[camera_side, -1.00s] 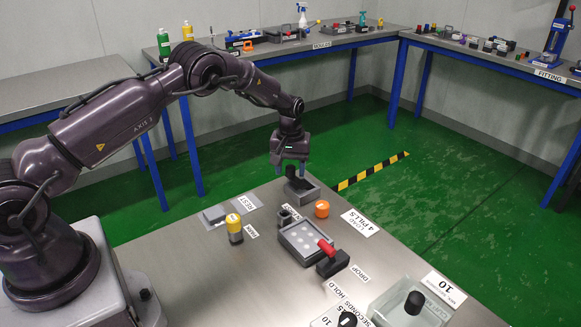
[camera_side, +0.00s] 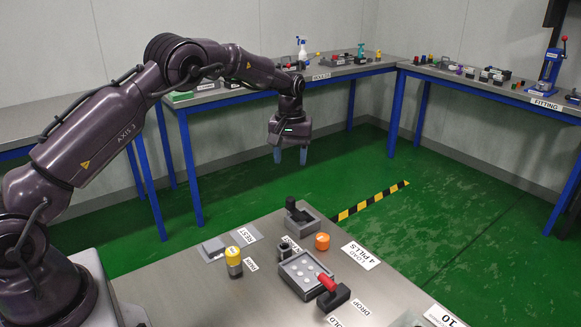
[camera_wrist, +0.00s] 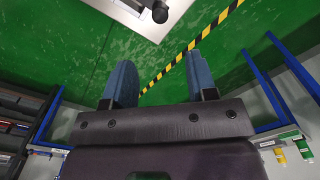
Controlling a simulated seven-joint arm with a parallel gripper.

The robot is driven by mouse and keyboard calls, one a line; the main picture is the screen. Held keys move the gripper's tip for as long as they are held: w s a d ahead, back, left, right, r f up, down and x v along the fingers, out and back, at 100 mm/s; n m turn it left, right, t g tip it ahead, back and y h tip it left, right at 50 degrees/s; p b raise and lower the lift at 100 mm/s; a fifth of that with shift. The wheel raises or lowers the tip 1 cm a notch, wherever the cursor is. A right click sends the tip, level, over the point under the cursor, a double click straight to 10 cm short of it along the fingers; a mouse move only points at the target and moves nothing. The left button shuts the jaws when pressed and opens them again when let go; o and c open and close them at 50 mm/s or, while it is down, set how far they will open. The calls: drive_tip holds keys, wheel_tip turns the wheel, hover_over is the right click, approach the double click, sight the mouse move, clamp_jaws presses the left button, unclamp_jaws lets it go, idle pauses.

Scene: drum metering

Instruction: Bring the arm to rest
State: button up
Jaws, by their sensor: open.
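My gripper (camera_side: 291,155) hangs above and beyond the far edge of the steel table, well clear of everything on it. Its two blue fingers point down and stand apart with nothing between them. In the wrist view my gripper (camera_wrist: 160,80) is also empty, with green floor beyond the fingers.
The table holds a grey block with a black handle (camera_side: 303,218), an orange cap (camera_side: 322,241), a pill tray with a red-tipped lever (camera_side: 306,277) and a yellow-capped cylinder (camera_side: 233,262). Benches stand along the walls. The air around my gripper is free.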

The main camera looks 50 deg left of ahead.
idle(0.3)
drive_tip(key=s+d+r+m+t, duration=0.2)
drive_tip(key=s+r, duration=0.4)
drive_tip(key=s, duration=0.5)
drive_tip(key=s+d+r+m+t, duration=0.1)
drive_tip(key=s+d+r+m, duration=0.3)
drive_tip(key=s, duration=0.7)
drive_tip(key=s+d+r+m+t, duration=0.2)
drive_tip(key=s+d+r+m, duration=0.1)
drive_tip(key=s+d+r, duration=0.5)
drive_tip(key=s, duration=0.3)
drive_tip(key=shift+d+t, duration=0.25)
drive_tip(key=shift+t, duration=0.05)
